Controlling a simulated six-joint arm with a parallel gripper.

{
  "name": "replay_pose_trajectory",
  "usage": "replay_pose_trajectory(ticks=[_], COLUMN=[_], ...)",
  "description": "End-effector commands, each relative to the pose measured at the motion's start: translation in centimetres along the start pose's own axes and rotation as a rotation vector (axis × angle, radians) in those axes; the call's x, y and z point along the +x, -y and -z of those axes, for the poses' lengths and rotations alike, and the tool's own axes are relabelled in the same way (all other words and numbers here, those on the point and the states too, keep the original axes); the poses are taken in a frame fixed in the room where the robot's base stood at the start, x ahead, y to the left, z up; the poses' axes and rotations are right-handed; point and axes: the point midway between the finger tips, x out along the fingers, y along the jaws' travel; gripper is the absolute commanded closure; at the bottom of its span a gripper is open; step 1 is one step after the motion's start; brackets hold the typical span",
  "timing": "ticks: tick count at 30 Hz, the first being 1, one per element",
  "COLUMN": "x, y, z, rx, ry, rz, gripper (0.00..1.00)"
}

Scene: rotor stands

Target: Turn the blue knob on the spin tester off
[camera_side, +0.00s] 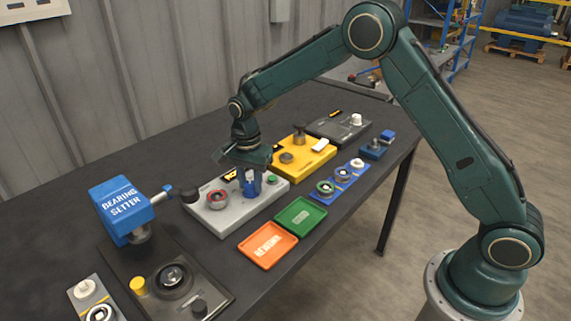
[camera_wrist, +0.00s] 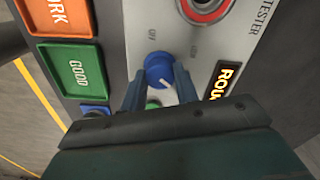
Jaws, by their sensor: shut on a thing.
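The spin tester (camera_side: 232,212) is a light grey box on the dark bench, and its panel (camera_wrist: 222,48) fills the upper middle of the wrist view. The blue knob (camera_wrist: 159,68) sits on that panel, with small markings beside it that are hard to read. My gripper (camera_wrist: 159,80) points down at the panel, with one finger on each side of the knob, shut on it.
The tester also carries a red-ringed socket (camera_side: 217,198), a green button (camera_side: 271,180) and a lit display (camera_wrist: 224,80). An orange tray (camera_side: 267,245) and a green tray (camera_side: 300,217) lie in front. A yellow stand (camera_side: 300,152) is behind; the blue bearing setter (camera_side: 122,205) is left.

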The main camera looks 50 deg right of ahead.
Motion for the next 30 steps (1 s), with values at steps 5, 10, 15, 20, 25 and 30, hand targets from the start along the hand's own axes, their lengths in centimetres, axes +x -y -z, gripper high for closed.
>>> replay_pose_trajectory(ticks=[5,10,15,20,25,30], x=[-0.03,-0.03,-0.04,-0.04,-0.04,-0.05], y=[-0.01,-0.01,0.00,0.00,0.00,0.00], z=[0.00,0.00,-0.01,-0.02,-0.02,-0.03], rx=[-0.036,-0.111,-0.228,-0.368,-0.529,-0.690], ry=[0.000,0.000,0.000,0.000,0.000,0.000], rz=[0.000,0.000,0.000,0.000,0.000,0.000], gripper=[0.93,0.93,0.93,0.93,0.93,0.93])
